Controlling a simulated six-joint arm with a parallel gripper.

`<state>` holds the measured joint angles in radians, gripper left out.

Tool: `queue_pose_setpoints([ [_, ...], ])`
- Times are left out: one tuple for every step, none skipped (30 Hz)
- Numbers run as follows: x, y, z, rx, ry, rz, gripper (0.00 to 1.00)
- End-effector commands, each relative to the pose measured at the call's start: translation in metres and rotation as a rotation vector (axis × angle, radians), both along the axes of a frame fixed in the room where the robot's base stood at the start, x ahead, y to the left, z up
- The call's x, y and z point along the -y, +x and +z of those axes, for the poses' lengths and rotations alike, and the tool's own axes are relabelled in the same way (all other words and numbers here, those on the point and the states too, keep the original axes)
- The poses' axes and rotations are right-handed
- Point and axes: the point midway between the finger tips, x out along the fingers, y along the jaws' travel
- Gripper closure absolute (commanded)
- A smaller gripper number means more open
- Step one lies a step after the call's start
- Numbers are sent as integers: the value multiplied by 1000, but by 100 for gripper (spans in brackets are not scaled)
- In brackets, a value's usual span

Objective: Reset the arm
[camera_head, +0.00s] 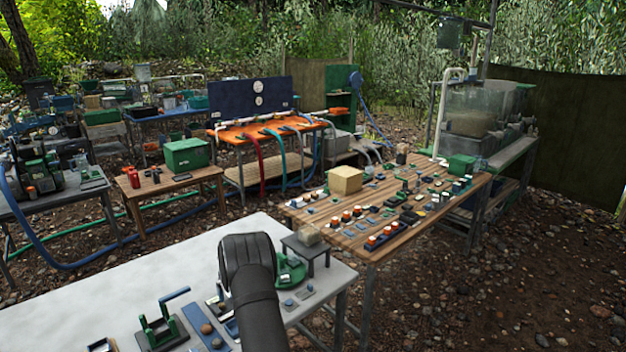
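My dark arm rises from the bottom edge over the white table (160,270) in the foreground. Its rounded upper joint is near the middle of the picture. I cannot make out my gripper or its fingertips, and I see nothing held. The arm hides part of the table and some small items behind it.
A green clamp-like device (162,330), a blue tray (205,325) and a small dark stand (306,255) are close around my arm. A wooden table (375,245) with many small parts stands behind right. The white table's left part is clear.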

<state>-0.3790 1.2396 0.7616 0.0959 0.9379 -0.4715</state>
Motion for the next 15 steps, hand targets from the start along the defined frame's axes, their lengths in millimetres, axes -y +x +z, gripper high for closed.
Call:
queue_pose_setpoints([
  [-1,2,2,26,5,14,0],
  [-1,4,3,43,8,23,0],
  [-1,7,3,67,12,38,0],
  [-1,9,4,85,14,47,0],
  [-1,10,4,102,17,58,0],
  [-1,13,6,128,20,71,0],
  [-1,14,7,146,21,81,0],
  [-1,16,7,164,23,91,0],
  [-1,18,8,188,25,103,0],
  [-1,19,9,206,25,113,0],
  [-1,21,9,224,27,121,0],
  [-1,23,11,248,27,133,0],
  [-1,24,12,266,28,141,0],
  [-1,25,13,282,28,149,0],
  [-1,27,14,306,29,160,0],
])
